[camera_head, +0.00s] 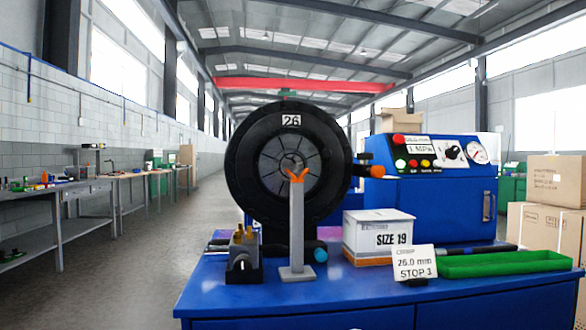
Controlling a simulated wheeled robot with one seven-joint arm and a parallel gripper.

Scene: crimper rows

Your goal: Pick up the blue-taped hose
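A dark hose end with a light-blue band or cap (320,255) lies low on the blue bench, just right of the grey post. Most of its length is hidden behind the post and the black holder, so I cannot tell how far it runs. The black round crimper head (244,150), marked 26, stands behind it with its segmented opening facing me. My gripper is not in view.
A grey post with an orange fork (297,225) and a black holder with yellowish pieces (244,258) stand on the blue bench (240,300). A SIZE 19 box (377,242), a "26.0 mm STOP 3" card (414,263) and a green tray (505,264) stand right.

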